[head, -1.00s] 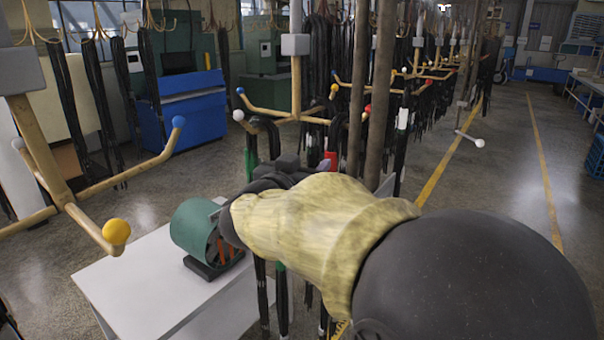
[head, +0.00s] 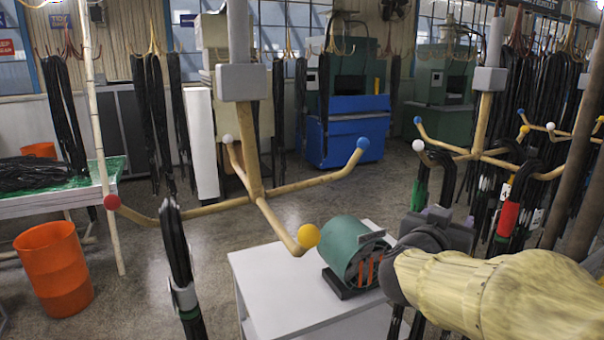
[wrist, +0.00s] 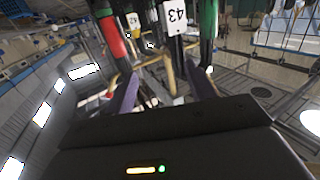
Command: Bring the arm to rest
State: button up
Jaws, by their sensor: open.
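My arm reaches in from the lower right of the head view, in a pale yellow sleeve. My gripper (head: 436,217) is at its far end, beside hanging black hoses and partly hidden by the wrist. In the wrist view the two purple-grey fingers of my gripper (wrist: 160,92) stand apart with no hose visible between them. Beyond them hang hoses with a red band (wrist: 112,38), a green band (wrist: 208,18) and a white tag marked 43 (wrist: 176,16). The red-banded hose (head: 508,217) also shows in the head view, right of my gripper.
A white table (head: 270,300) carries a green drum (head: 352,248). An orange bin (head: 52,270) stands far left. Another hanger (head: 478,140) is near my gripper.

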jog(key=a+f+n+g+y, duration=0.3)
jog(key=a+f+n+y, duration=0.6)
jog(key=f, duration=0.9)
jog(key=s+a+f+g+y, duration=0.2)
jog(key=s+a+f+g, duration=0.2)
jog(key=s+f+g, duration=0.3)
jog(key=s+f, duration=0.4)
jog(key=s, duration=0.3)
jog(key=shift+a+f+m+g, duration=0.2)
jog(key=shift+m+g, duration=0.1)
jog(key=shift+m, duration=0.1)
jog(key=shift+w, duration=0.1)
jog(key=c, duration=0.3)
jog(key=shift+d, duration=0.15)
jog(key=shift+c, duration=0.5)
